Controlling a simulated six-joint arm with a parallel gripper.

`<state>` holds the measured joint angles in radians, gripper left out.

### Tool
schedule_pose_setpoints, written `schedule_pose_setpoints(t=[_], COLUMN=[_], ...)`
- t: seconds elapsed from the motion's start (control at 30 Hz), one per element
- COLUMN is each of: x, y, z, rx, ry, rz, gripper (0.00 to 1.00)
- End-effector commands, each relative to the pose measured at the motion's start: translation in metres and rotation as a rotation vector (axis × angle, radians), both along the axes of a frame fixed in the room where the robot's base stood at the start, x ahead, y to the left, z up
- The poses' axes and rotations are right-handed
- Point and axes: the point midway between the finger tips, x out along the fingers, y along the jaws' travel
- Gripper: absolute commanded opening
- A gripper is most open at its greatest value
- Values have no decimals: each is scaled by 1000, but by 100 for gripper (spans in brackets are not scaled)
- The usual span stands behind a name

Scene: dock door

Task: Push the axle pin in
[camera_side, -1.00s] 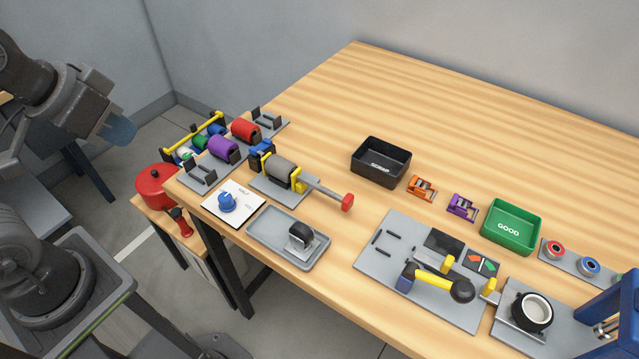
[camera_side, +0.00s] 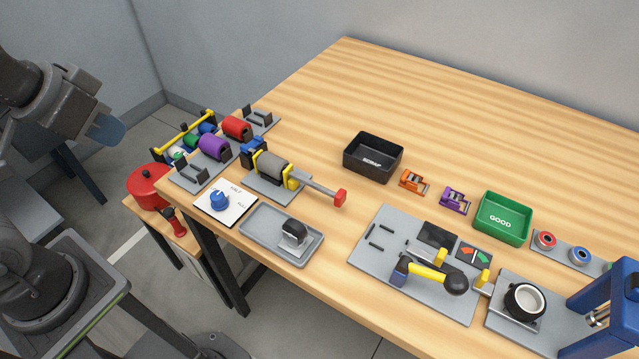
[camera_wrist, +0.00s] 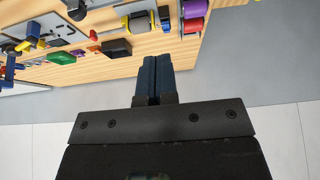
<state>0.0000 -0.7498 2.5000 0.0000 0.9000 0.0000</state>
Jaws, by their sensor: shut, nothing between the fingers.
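The axle pin (camera_side: 316,187) is a grey rod with a red head (camera_side: 341,197). It sticks out to the right of a grey roller (camera_side: 272,163) held between yellow uprights on a grey base. A good length of rod is bare between upright and head. In the wrist view the red head (camera_wrist: 93,36) shows small at the upper left, beside the roller assembly (camera_wrist: 138,21). My gripper (camera_side: 112,130) is at the left of the side view, off the table and well away from the pin. In the wrist view its blue fingers (camera_wrist: 154,62) are together and empty.
A dial card (camera_side: 224,203) and a grey tray (camera_side: 280,236) lie in front of the roller. A rack of coloured rollers (camera_side: 213,148) stands to its left. A black scrap bin (camera_side: 373,158) is behind right. Bare wood lies around the red head.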

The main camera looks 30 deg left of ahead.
Motion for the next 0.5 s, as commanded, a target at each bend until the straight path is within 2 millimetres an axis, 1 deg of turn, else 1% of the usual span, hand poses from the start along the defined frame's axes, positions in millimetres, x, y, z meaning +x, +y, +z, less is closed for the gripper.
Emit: schedule_pose_setpoints(t=[0.07, 0.1, 0.17, 0.27, 0.37, 0.47, 0.5], x=[0, 0, 1, 9, 27, 55, 67], y=[0, 0, 0, -4, -15, -31, -39], z=[0, 0, 0, 3, 8, 12, 12], rx=[0, 0, -5, -41, -127, -246, -293], ry=[0, 0, 2, 19, 60, 127, 158], rz=[0, 0, 4, 40, 131, 272, 336], gripper=[0, 2, 8, 17, 27, 36, 40])
